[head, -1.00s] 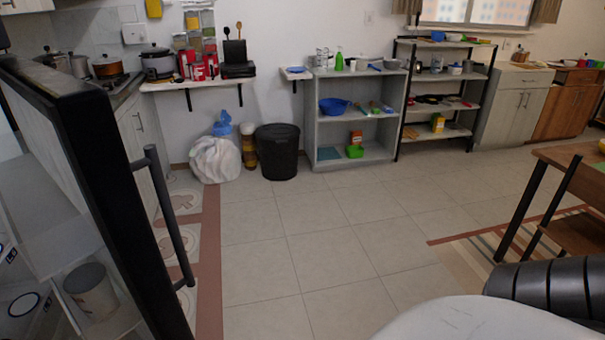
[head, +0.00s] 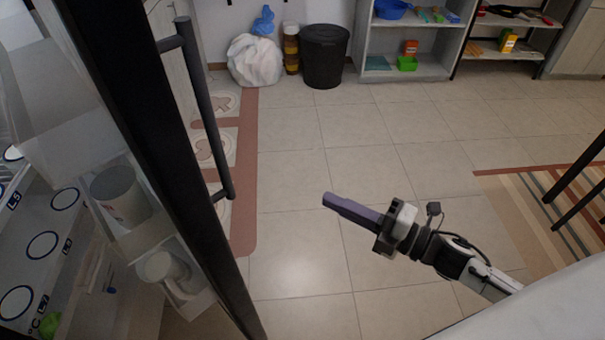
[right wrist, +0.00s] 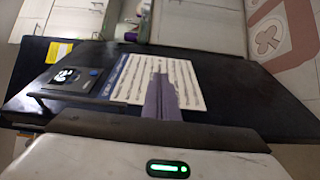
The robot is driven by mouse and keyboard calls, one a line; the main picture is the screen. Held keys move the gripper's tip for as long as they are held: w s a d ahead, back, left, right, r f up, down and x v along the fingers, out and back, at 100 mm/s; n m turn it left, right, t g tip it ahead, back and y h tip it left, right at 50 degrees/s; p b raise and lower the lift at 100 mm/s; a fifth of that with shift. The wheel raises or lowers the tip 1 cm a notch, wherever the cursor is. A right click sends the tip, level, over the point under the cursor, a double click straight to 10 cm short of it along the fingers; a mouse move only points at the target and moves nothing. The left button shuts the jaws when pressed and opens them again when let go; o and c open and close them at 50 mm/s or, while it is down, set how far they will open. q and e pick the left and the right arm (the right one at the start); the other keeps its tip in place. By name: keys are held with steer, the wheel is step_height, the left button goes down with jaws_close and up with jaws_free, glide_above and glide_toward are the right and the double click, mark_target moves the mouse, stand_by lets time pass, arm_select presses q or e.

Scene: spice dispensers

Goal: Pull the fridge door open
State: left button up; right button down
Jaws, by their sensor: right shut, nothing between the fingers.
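The fridge door (head: 150,110) is at the left of the head view, seen along its black edge. It stands open at an angle, its inner shelves and the fridge interior in sight. Its dark bar handle (head: 205,110) is on the outer side, facing right. My right gripper (head: 328,199) is shut and empty, with purple fingers pointing left, well to the right of the handle and not touching the door. In the right wrist view its shut fingers (right wrist: 161,92) appear in front of a black panel with a display and a printed sheet. My left gripper is out of view.
Jars (head: 120,195) sit in the door's inner shelves. A white bag (head: 255,60) and a black bin (head: 324,55) stand by the back wall. A table with dark legs (head: 575,180) is at the right. The tiled floor between is clear.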

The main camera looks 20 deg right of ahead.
steer(key=w+a, duration=0.3)
steer(key=w, duration=0.8)
steer(key=shift+a+r+n+p, duration=0.15)
steer(key=shift+a+n+p, duration=0.15)
steer(key=shift+p, duration=0.1)
stand_by(1.2)
